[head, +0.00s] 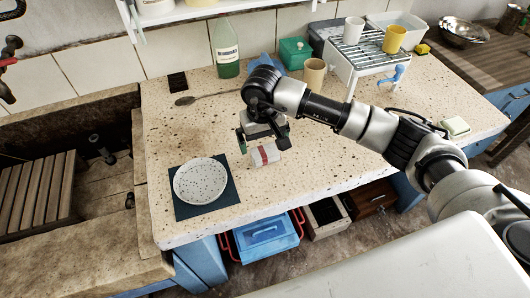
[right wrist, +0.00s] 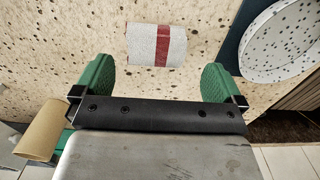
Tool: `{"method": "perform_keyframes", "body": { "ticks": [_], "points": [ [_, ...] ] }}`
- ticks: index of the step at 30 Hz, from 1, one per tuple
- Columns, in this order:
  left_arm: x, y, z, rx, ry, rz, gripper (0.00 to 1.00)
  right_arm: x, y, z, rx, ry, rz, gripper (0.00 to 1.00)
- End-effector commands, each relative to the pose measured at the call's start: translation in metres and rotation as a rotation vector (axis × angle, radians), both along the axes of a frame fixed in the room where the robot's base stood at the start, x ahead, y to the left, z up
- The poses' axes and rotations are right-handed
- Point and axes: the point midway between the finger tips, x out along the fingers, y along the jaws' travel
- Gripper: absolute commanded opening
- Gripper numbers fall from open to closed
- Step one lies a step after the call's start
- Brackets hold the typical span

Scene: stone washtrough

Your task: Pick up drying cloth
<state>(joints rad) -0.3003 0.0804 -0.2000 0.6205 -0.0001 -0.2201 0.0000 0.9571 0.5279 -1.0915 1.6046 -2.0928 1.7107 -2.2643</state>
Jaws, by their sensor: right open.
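The drying cloth (head: 265,155) is a light grey, rolled or folded piece with a red stripe. It lies on the speckled stone counter, right of the plate. My right gripper (head: 262,143) is open and empty just above and behind it. In the right wrist view, the cloth (right wrist: 143,45) lies beyond the open green fingertips (right wrist: 158,72), laterally between them, and nothing is held. My left gripper is not in view.
A speckled white plate (head: 201,180) sits on a dark mat (head: 231,197) to the left. A tan cup (head: 314,74), a green box (head: 294,53) and a dish rack (head: 366,58) stand behind. The stone basin (head: 95,185) is at far left. The counter's front edge is nearby.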

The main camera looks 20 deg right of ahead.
Motion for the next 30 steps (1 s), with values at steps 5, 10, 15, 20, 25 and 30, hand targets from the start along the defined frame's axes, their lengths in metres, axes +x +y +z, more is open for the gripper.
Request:
{"method": "perform_keyframes", "body": {
  "ticks": [5,10,15,20,25,30],
  "points": [
    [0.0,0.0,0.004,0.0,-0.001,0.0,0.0,0.0,0.0,-0.012,0.003,0.002,0.0,1.0],
    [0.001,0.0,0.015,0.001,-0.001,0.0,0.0,0.0,-0.006,-0.037,0.002,0.005,-0.002,1.0],
    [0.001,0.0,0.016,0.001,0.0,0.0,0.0,0.001,-0.005,-0.056,0.003,0.0,0.0,1.0],
    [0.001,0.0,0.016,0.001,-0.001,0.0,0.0,0.002,-0.006,-0.059,0.003,-0.002,0.001,1.0],
    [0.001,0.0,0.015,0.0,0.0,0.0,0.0,0.002,-0.006,-0.059,0.003,-0.002,0.0,0.89],
    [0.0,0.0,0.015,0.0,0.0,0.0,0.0,0.002,-0.006,-0.058,0.003,-0.002,0.0,0.63]
  ]
}}
